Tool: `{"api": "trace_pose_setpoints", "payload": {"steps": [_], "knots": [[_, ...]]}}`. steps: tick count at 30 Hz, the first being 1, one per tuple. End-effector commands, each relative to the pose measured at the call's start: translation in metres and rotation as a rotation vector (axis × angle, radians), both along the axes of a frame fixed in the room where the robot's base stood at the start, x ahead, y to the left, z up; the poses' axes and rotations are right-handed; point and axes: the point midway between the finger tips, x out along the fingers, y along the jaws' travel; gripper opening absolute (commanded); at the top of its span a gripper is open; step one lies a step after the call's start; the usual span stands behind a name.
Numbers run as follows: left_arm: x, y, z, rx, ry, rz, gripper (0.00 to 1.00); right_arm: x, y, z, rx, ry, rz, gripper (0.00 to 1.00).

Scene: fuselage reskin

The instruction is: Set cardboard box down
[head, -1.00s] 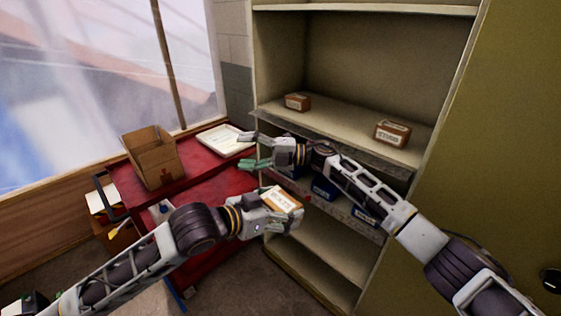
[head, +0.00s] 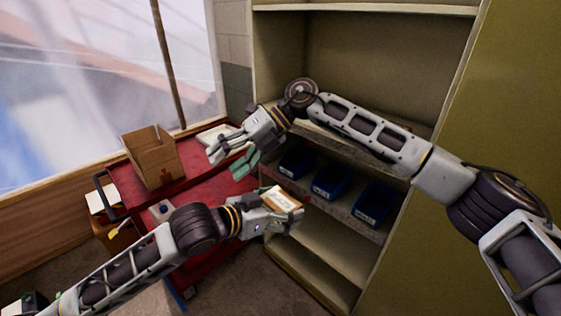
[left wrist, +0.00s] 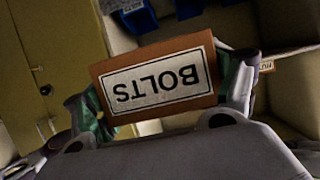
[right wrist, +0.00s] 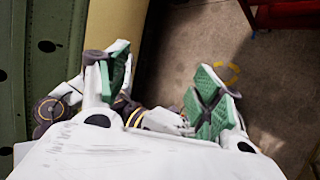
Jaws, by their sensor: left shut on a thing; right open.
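A small brown box with a white BOLTS label (head: 284,199) is held in my left gripper (head: 277,212), low in front of the shelving. In the left wrist view the box (left wrist: 155,80) sits between the green finger pads, its label upside down to the camera. My right gripper (head: 230,163) is open and empty over the red cart, up and left of the held box.
A shelf unit (head: 345,60) stands behind, with blue bins (head: 328,182) on a middle shelf; my right arm hides most of the shelf above. The red cart (head: 190,185) carries an open cardboard carton (head: 152,165) and a partly hidden white tray (head: 213,140). A lower shelf (head: 318,240) looks bare.

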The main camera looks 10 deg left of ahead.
Motion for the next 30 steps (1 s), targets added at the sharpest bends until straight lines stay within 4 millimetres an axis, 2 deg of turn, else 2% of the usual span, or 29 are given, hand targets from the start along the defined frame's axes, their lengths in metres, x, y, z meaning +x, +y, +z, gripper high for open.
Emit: {"api": "trace_pose_setpoints", "payload": {"steps": [12,30], "knots": [[0.0,0.0,0.001,-0.001,-0.003,0.0,0.45,-0.02,-0.032,0.001,-0.275,-0.203,0.105,0.66],[0.0,0.0,0.001,-0.001,-0.003,0.0,0.45,-0.021,-0.1,0.014,-0.692,-0.466,0.157,0.66]]}}
